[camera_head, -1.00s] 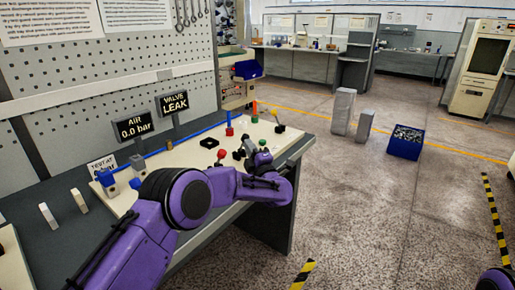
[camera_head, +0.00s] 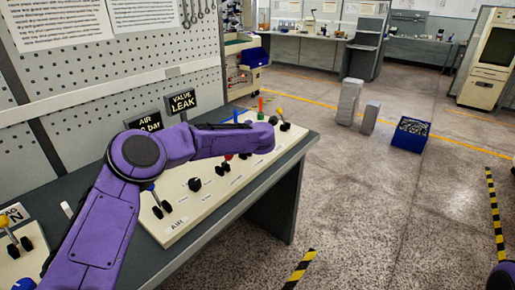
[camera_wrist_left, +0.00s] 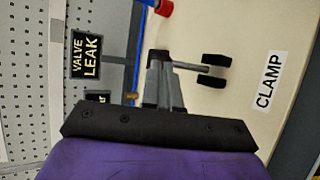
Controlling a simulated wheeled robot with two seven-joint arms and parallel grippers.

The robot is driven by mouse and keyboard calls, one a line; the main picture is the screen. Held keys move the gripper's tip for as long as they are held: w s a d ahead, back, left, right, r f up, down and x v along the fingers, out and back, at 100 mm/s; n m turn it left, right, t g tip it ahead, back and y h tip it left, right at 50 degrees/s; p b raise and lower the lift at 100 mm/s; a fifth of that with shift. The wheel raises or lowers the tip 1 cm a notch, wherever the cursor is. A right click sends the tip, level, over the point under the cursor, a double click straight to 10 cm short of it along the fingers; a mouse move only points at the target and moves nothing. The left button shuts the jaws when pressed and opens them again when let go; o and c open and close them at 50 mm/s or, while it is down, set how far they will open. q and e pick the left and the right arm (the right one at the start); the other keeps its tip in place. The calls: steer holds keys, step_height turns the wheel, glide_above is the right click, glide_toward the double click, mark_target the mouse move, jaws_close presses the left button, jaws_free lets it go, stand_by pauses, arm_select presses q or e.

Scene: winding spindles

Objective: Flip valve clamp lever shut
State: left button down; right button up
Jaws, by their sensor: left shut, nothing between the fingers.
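In the left wrist view the clamp lever shows as a thin grey rod (camera_wrist_left: 192,67) between two black lugs (camera_wrist_left: 214,70), beside the white CLAMP label (camera_wrist_left: 267,79). The rod runs left toward my left gripper (camera_wrist_left: 158,62), whose grey fingers are together and empty. The fingers overlap the rod's left end in the picture; I cannot tell whether they touch. The lever's tip is hidden. In the head view my left arm reaches over the cream valve board (camera_head: 212,205) and hides the fingers. My right gripper is not in view.
A red and blue fitting (camera_wrist_left: 161,7) is beyond the fingers in the left wrist view. A yellow-knobbed lever (camera_head: 281,112) and orange piece (camera_head: 261,104) stand at the board's far end. The VALVE LEAK sign (camera_head: 182,101) stands behind. Open floor lies right of the bench.

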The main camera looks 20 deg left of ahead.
arm_select(q)
steer(key=shift+w+a, duration=0.15)
steer(key=shift+a, duration=0.35)
steer(key=shift+a, duration=0.1)
stand_by(0.3)
steer(key=r+v, duration=0.1)
steer(key=v, duration=1.3)
steer(key=shift+a+b, duration=0.25)
steer(key=shift+b, duration=0.15)
steer(key=shift+w, duration=0.1)
